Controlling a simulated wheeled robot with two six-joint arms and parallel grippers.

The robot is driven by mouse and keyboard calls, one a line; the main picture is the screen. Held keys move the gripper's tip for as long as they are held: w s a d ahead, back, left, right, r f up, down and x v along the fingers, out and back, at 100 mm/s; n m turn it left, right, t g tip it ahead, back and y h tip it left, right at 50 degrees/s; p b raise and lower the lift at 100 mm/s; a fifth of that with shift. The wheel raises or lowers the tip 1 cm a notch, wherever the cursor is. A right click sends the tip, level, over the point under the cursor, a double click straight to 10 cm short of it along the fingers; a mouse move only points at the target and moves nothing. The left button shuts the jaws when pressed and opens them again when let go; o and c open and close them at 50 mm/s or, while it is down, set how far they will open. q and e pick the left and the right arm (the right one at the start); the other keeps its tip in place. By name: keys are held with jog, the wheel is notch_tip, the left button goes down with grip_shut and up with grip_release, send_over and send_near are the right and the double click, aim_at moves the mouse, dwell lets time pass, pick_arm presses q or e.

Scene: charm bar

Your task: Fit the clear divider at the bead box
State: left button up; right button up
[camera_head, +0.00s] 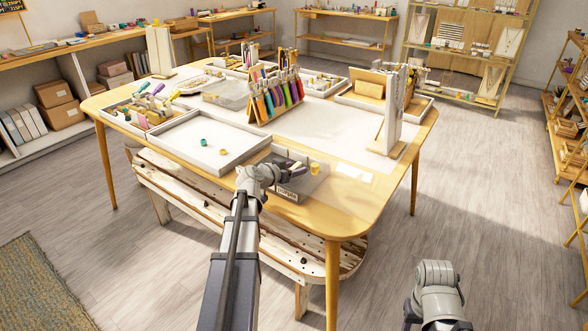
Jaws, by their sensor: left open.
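The bead box (291,194) is a grey box with a small label on its front, at the near edge of the wooden table. My left gripper (301,170) reaches over it from the left and is open. The wrist and fingers hide part of the box's inside. A small yellow piece (315,168) shows just beyond the fingertips; whether it touches them I cannot tell. A pale, flat, see-through piece (355,170) lies on the table right of the box; it may be the clear divider. My right arm shows at the bottom right, but its gripper does not.
A white tray (168,139) with a teal and an orange piece lies left of the box. A rack of coloured tools (275,96) and a tall white display board (393,110) stand behind. The table's near right corner (350,215) is bare.

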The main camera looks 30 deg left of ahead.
pick_arm(q)
jog(key=p+v, duration=0.3)
jog(key=v, duration=0.4)
jog(key=shift+s+r, duration=0.2)
jog(key=shift+s, duration=0.15)
